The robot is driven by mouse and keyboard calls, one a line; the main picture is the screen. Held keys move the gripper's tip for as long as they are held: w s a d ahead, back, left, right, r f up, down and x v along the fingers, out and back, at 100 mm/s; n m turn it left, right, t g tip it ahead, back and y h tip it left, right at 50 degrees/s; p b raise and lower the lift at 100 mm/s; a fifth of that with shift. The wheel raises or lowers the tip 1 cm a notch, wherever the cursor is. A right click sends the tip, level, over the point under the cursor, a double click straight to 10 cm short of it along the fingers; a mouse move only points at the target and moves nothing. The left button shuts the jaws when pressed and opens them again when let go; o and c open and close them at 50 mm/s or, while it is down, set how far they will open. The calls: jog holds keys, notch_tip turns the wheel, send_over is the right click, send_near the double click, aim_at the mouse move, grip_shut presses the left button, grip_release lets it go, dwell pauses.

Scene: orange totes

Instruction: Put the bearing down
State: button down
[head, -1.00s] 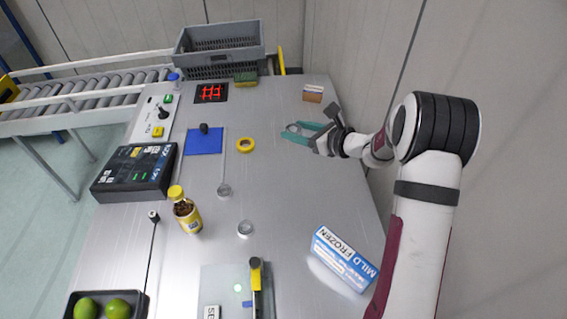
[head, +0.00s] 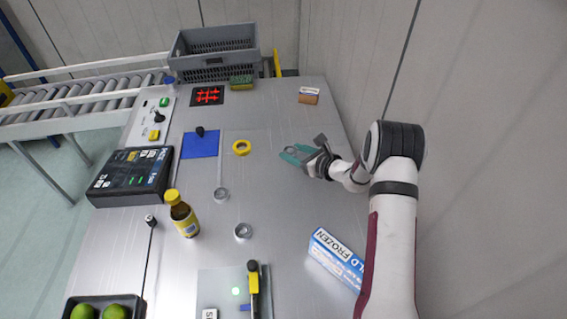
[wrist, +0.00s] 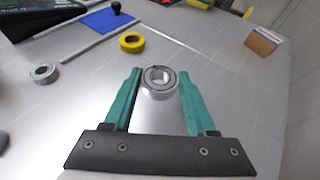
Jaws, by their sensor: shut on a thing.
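The bearing (wrist: 159,82) is a silver metal ring with a dark-edged centre hole, held between the two teal fingertips of my gripper (wrist: 158,84) in the wrist view. In the head view my gripper (head: 293,154) is over the right half of the metal table, with the bearing small between its fingers. I cannot tell exactly how high it is above the table.
Yellow tape (head: 241,148) lies left of my gripper, beside a blue mat (head: 201,145). A small cardboard box (head: 308,96) is behind, and a blue-white frozen-food box (head: 336,258) is in front. A brown bottle (head: 183,217) stands left. The table around my gripper is clear.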

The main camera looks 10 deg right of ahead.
aim_at(284, 168)
jog(key=a+f, duration=0.1)
jog(key=w+a, duration=0.1)
jog(key=shift+w+a+f, duration=0.15)
jog(key=shift+a+f, duration=0.15)
jog(key=shift+f, duration=0.1)
notch_tip(284, 168, down, 3)
jog(key=shift+a+f, duration=0.1)
jog(key=shift+f, duration=0.05)
jog(key=shift+w+f, duration=0.1)
jog(key=shift+f, duration=0.3)
jog(key=shift+f, duration=0.15)
jog(key=shift+c, duration=1)
grip_release()
